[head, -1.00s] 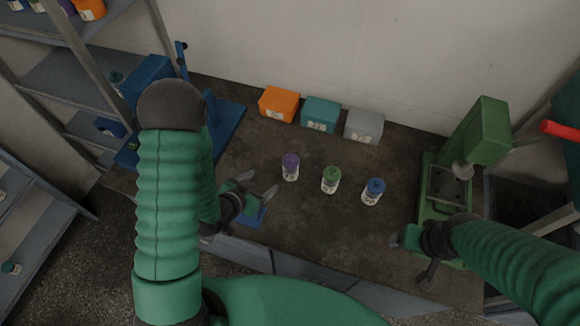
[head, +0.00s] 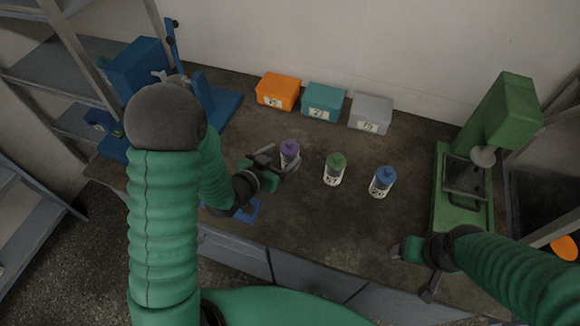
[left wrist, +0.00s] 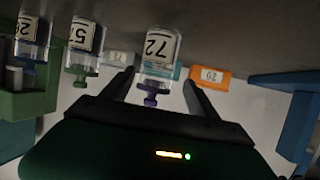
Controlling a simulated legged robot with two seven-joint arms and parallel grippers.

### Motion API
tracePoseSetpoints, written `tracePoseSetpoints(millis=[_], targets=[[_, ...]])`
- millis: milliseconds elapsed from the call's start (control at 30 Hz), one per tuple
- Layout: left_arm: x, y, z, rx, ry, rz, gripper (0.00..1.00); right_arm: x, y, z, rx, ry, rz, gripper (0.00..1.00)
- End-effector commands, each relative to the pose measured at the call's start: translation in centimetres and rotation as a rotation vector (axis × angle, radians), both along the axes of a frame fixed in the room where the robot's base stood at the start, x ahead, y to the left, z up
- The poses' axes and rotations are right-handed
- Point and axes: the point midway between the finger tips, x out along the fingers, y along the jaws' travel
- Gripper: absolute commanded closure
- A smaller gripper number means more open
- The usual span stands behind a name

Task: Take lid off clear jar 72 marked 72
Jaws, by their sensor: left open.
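Clear jar 72 (head: 291,160) stands on the bench with its purple lid (head: 289,147) on. In the left wrist view, which is upside down, the jar (left wrist: 157,68) shows its label "72" and the purple lid (left wrist: 151,97). My left gripper (head: 283,162) is open at the jar, coming from the left. In the wrist view its two fingers lie on either side of the jar and lid, with gaps visible. My right gripper (head: 413,270) is at the bench's front right, its fingers apart and empty, away from the jar.
A green-lidded jar (head: 334,172) and a blue-lidded jar (head: 382,183) stand to the right. Orange (head: 277,92), teal (head: 323,102) and grey (head: 370,113) boxes line the back. A green machine (head: 465,190) is at right, a blue one (head: 215,103) at left. The bench's middle front is clear.

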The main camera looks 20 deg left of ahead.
Motion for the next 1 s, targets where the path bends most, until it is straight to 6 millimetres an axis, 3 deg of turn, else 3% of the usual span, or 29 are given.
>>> tracePoseSetpoints(millis=[400, 633, 1000], targets=[[5.0, -2.2, -2.1, 0.0, 0.0, 0.0, 0.31, 0.0, 0.0, 0.4, 0.0, -0.001, 0.0, 0.26], [5.4, -2.3, -2.2, 0.0, -0.001, 0.001, 0.31, 0.0, 0.0, 0.4, 0.0, -0.001, 0.0, 0.26], [5.3, -2.2, -2.2, 0.0, 0.0, 0.001, 0.78, 0.0, 0.0, 0.4, 0.0, -0.001, 0.0, 0.26]])
